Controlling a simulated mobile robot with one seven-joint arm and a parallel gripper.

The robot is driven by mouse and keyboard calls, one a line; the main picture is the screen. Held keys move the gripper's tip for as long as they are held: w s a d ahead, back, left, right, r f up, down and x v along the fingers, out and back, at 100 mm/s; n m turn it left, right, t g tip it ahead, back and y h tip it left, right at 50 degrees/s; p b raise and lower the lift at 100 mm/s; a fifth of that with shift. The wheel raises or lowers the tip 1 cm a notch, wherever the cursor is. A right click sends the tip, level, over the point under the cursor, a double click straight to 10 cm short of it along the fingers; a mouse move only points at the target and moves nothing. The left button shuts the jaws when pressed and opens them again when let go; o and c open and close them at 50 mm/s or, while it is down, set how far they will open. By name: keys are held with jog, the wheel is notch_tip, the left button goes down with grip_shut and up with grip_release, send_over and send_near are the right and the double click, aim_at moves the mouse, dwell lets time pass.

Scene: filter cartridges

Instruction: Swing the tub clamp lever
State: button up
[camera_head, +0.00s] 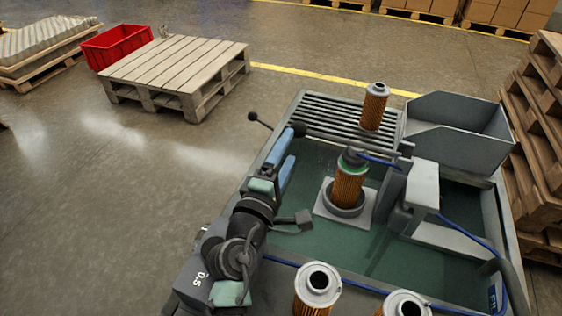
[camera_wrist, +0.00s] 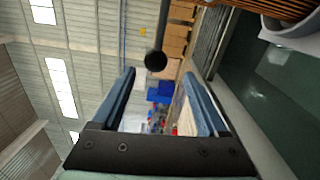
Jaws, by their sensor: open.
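The clamp lever is a thin dark rod with a black ball knob (camera_head: 252,116). It sticks out over the left side of the tub (camera_head: 240,190), near the slatted rack. My gripper (camera_head: 292,144) is at the tub's left edge, its blue fingers apart with nothing between them. In the wrist view, the knob (camera_wrist: 155,61) appears in line with the gap between the fingertips (camera_wrist: 159,74), seemingly just beyond them. The rod runs up from the knob there. In the head view, part of the lever's inner end is hidden by my fingers.
A filter cartridge (camera_head: 350,185) stands in a round holder on the green tub floor. Another cartridge (camera_head: 374,108) stands on the slatted rack (camera_head: 330,117). Two more (camera_head: 318,285) are at the front. A grey bin (camera_head: 455,135) is at the right. Floor left of the tub is clear.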

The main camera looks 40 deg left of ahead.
jog(key=shift+v, duration=1.5)
